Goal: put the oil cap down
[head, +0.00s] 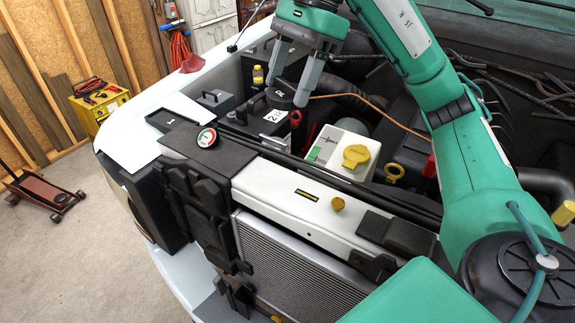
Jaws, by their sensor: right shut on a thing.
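My right gripper (290,94) reaches into the engine bay from the upper right and points down. Its grey fingers are shut on the oil cap (279,99), a small dark round piece at the fingertips. The cap is held near the black battery area, a little above a white tag with a number on it. The fingers partly hide the cap, and I cannot tell whether it touches anything below. My left gripper is not in view.
A white sheet (148,133) and a shallow black tray (168,120) lie on the fender. A round gauge (207,137) sits beside them. A white reservoir with a yellow cap (355,156) stands behind the radiator (290,270). Hoses and cables crowd the bay's right side.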

